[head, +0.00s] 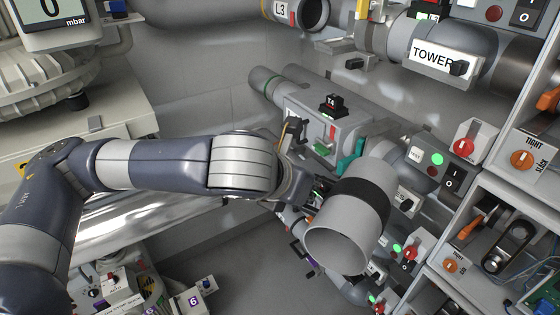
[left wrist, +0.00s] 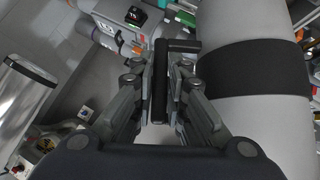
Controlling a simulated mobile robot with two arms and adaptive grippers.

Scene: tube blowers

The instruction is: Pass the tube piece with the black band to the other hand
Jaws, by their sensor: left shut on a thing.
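The tube piece (head: 335,250) is a wide grey open-ended pipe with a black band (head: 362,200) around it. In the head view it hangs in the air right of my left gripper (head: 314,188), its open end tilted toward the camera. In the left wrist view the tube piece (left wrist: 235,25) fills the right side, black band in the middle. There my left gripper (left wrist: 160,75) is shut on a slim black handle (left wrist: 160,85), whose short arm reaches toward the tube. The tube partly hides the fingers in the head view. My right gripper does not show.
Machines with switches and knobs, one labelled TOWER (head: 432,60), line the back and right. A grey shelf unit (head: 470,185) stands close on the right. A silver cylinder (head: 150,225) lies behind my left arm. Grey floor (head: 240,265) is clear below the arm.

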